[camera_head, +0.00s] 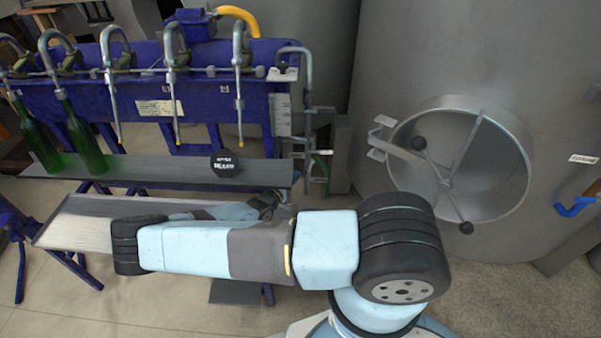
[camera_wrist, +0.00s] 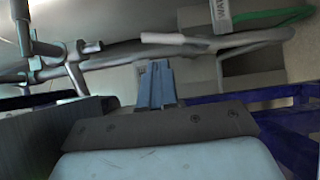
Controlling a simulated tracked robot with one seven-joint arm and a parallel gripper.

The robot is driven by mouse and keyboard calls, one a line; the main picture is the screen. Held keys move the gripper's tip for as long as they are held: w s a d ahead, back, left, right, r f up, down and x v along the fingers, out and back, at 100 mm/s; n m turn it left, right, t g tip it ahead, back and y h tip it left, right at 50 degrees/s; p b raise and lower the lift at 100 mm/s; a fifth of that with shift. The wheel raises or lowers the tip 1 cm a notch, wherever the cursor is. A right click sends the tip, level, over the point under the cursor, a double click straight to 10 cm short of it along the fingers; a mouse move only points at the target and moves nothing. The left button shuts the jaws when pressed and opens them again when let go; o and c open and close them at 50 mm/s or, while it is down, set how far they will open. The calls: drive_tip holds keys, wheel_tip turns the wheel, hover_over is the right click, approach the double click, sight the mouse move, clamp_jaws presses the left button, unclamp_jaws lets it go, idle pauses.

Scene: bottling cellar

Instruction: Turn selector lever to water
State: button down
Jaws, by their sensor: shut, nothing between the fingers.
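The wrist view shows my gripper (camera_wrist: 156,80) from behind, its two blue fingers side by side, shut and empty. Just beyond the fingertips is a short pale bar (camera_wrist: 175,38), possibly the selector lever, lying roughly crosswise over grey pipes. I see a small gap between it and the fingers, but cannot tell the depth. A white label (camera_wrist: 221,14) with partly cut-off letters is up and to the right. A green lever or handle (camera_wrist: 270,18) is beside it; it also shows in the head view (camera_head: 320,160). The fingertips are not clear in the head view.
A steel tank with a round hatch (camera_head: 460,165) stands at right. Grey pipework crowds my gripper.

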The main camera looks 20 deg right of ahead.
drive_tip(key=v, duration=0.8)
idle(0.4)
